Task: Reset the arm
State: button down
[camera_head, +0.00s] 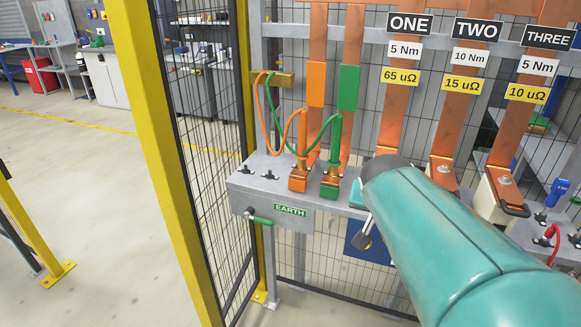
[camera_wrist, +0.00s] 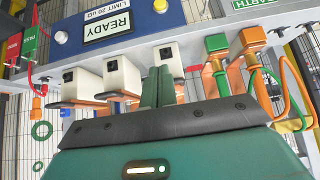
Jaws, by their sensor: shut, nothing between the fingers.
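My teal arm crosses the right half of the head view and hides most of my gripper there. In the wrist view my gripper (camera_wrist: 158,86) shows as two green fingers together, shut with nothing between them. The fingers overlap the front of one of several white blocks (camera_wrist: 117,75) in that view; I cannot tell whether they touch it. The orange clamp (camera_head: 298,178) and green clamp (camera_head: 330,182) stand side by side on the grey bench, left of my arm. Both also show at the right of the wrist view.
Copper bars labelled ONE (camera_head: 409,23), TWO (camera_head: 477,30) and THREE (camera_head: 548,38) rise behind the bench. A READY display (camera_wrist: 117,25) shows in the wrist view. A yellow post (camera_head: 150,110) and mesh fence stand left; floor beyond is open.

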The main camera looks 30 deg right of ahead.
jog(key=shift+s+a, duration=0.15)
jog(key=s+a+f+n+y, duration=0.1)
jog(key=a+n, duration=0.4)
jog(key=a, duration=0.7)
jog(key=s+a+f+n+y, duration=0.2)
jog(key=s+a+n+y, duration=0.1)
jog(key=a, duration=1)
jog(key=shift+s+a+n+y, duration=0.15)
jog(key=shift+n+y, duration=0.75)
jog(key=shift+y, duration=0.1)
